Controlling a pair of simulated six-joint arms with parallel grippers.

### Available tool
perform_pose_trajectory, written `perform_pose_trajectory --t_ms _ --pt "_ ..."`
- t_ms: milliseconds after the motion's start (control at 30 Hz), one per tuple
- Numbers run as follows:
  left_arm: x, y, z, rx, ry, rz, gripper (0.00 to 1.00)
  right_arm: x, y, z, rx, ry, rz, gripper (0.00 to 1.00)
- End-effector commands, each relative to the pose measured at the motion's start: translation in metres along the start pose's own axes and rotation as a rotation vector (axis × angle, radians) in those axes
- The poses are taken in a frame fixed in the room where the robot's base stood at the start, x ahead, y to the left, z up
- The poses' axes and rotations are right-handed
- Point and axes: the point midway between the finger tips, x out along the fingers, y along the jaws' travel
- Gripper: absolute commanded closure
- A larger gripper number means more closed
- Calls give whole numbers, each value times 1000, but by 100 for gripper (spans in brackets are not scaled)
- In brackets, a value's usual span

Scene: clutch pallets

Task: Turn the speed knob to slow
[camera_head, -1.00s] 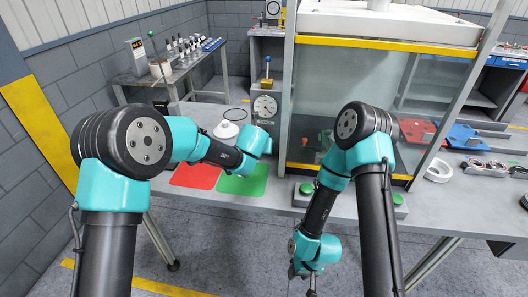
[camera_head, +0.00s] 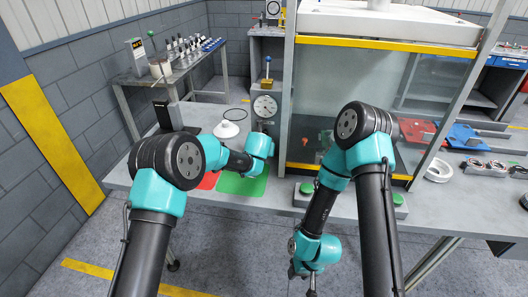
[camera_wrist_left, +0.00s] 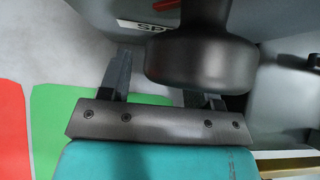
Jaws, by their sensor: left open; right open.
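A dark rounded knob (camera_wrist_left: 200,65) fills the upper middle of the left wrist view. A white label (camera_wrist_left: 147,25) beside it shows the letters "SP"; the rest is hidden. My left gripper (camera_wrist_left: 165,92) is open, with one finger left of the knob and the other partly hidden behind it. I cannot tell whether they touch. In the head view my left wrist is just below the round dial gauge (camera_head: 265,106), and the knob cannot be made out. My right gripper (camera_head: 306,285) is open and hangs low at the bottom edge, away from the bench.
A red mat (camera_head: 208,181) and a green mat (camera_head: 243,186) lie on the bench under my left arm. A white lidded dish (camera_head: 227,129) stands behind. A glass-fronted cabinet (camera_head: 350,95) rises right of the gauge, with green buttons (camera_head: 307,188) in front.

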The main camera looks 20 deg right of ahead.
Motion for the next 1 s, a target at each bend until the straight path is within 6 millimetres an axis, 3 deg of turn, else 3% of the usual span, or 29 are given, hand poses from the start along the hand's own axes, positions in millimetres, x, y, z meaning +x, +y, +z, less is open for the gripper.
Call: perform_pose_trajectory --t_ms 133,633,1000 --pt "0 0 0 0 0 0 43 0 0 0 0 0 0 57" --pt "0 0 0 0 0 0 90 0 0 0 0 0 0 57" --pt "0 3 1 -74 -3 -71 90 0 0 0 0 0 0 57"
